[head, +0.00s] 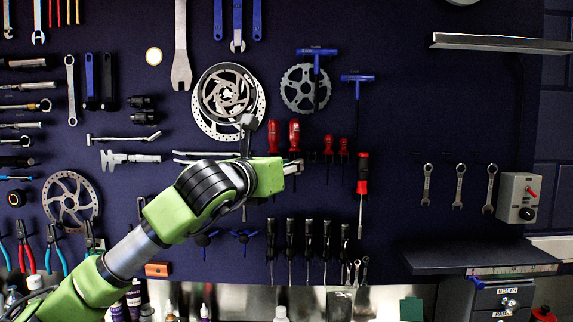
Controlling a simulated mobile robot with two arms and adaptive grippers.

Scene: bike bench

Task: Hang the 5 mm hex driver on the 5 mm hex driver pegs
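I cannot read any size marks, so I cannot tell which tool is the 5 mm hex driver. Two blue T-handle drivers hang at the upper middle of the dark pegboard: one (318,52) in front of a chainring, the other (357,78) slightly lower to its right. No hex driver pegs can be made out. My green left arm reaches in from the lower left. Its gripper (294,167) is at the board's middle, just below red-handled screwdrivers (294,135). The fingers are small and partly hidden, and nothing is clearly held. My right gripper is out of view.
Brake rotors and wrenches hang around. A dark shelf (470,257) juts out at lower right. The board between the T-handles and the small wrenches (459,186) is fairly bare.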

